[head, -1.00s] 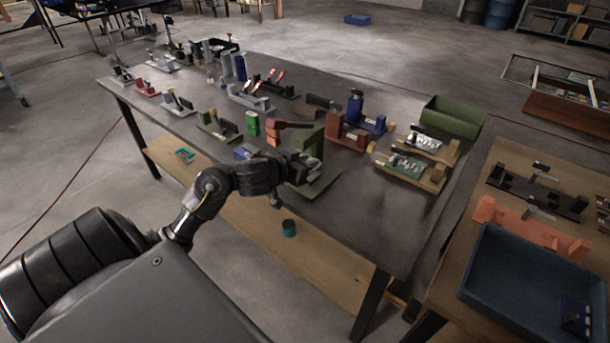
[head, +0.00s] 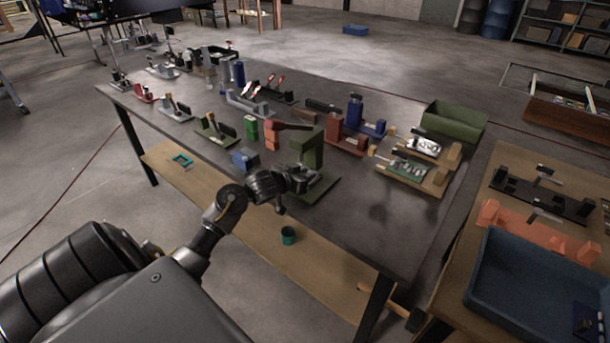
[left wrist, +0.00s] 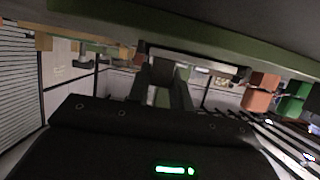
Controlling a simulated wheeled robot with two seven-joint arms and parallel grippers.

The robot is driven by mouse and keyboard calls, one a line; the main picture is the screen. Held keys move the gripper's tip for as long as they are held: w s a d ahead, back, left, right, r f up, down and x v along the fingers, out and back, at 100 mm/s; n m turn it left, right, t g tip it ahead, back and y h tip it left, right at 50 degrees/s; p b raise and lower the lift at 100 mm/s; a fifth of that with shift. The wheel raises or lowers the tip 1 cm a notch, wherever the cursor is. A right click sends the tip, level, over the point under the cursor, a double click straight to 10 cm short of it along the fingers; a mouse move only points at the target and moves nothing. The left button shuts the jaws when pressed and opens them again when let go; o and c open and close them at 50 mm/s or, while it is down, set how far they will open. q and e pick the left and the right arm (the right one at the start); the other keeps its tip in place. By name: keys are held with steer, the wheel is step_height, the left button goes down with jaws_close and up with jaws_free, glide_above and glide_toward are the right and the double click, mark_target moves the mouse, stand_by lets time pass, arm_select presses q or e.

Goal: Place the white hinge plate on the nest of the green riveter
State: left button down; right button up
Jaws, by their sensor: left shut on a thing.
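The green riveter (head: 308,150) stands near the front edge of the long dark table, with its upright post and flat green base in sight. My left gripper (head: 308,184) is just in front of the post, over the base, and hides the nest area. In the left wrist view my left gripper (left wrist: 165,88) is shut on a pale, thin strip, the white hinge plate (left wrist: 205,63), seen nearly edge-on. A green band, the riveter (left wrist: 210,38), runs close to the plate there. I cannot tell whether they touch. My right gripper is out of view.
A blue block (head: 245,159), a green block (head: 251,131) and a red piece (head: 271,134) stand left of the riveter. Red and blue fixtures and a green bin (head: 454,122) are behind and right. The table's front right is clear.

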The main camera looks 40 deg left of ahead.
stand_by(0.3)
arm_select(q)
steer(key=c, duration=1.3)
jaws_free()
steer(key=shift+f, duration=0.15)
steer(key=shift+o, duration=0.2)
steer(key=shift+r, duration=0.3)
steer(key=p+v, duration=0.1)
steer(key=v, duration=1.1)
steer(key=shift+f, duration=0.15)
